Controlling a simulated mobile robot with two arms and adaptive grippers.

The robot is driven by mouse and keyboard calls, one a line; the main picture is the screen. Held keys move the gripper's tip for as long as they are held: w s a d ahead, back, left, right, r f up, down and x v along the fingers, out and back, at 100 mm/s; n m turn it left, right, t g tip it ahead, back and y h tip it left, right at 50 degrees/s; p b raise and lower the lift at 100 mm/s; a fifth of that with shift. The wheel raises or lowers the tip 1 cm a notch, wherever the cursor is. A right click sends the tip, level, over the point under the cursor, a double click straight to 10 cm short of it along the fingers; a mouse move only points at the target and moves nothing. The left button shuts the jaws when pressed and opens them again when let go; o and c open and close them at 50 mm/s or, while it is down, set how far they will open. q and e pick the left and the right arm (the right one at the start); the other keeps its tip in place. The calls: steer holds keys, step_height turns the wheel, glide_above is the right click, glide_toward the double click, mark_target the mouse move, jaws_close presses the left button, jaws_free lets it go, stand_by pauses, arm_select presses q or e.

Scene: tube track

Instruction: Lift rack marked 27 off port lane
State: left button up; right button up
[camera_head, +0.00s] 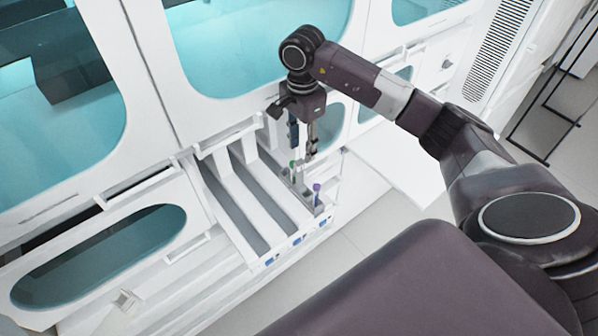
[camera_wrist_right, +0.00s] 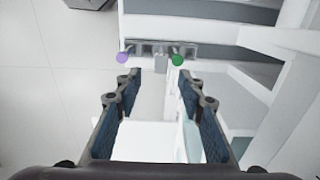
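A grey rack (camera_head: 308,196) sits in the rightmost lane of the white lane track (camera_head: 231,186) in the head view. It holds a green-capped tube (camera_head: 292,164) and a purple-capped tube (camera_head: 317,187). No number on the rack is readable. In the right wrist view the rack (camera_wrist_right: 151,47) lies beyond the fingertips, with the purple cap (camera_wrist_right: 122,57) at left and the green cap (camera_wrist_right: 177,60) at right. My right gripper (camera_head: 303,151) is open, empty and points down just above the rack; its spread fingers show in the wrist view (camera_wrist_right: 158,80). My left gripper is out of view.
The other track lanes (camera_head: 244,210) to the left look empty, with small blue labels (camera_head: 297,240) on their front ends. White cabinet walls with teal windows (camera_head: 255,45) stand close behind. A white panel (camera_head: 400,170) juts out at right.

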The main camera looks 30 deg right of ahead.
mark_target(300, 162)
steer(key=f, duration=0.1)
steer(key=f+p, duration=0.1)
steer(key=f, duration=0.1)
steer(key=f+p, duration=0.1)
steer(key=shift+a+f, duration=0.15)
steer(key=shift+a, duration=0.15)
steer(key=shift+f, duration=0.3)
steer(key=shift+c, duration=0.3)
jaws_close()
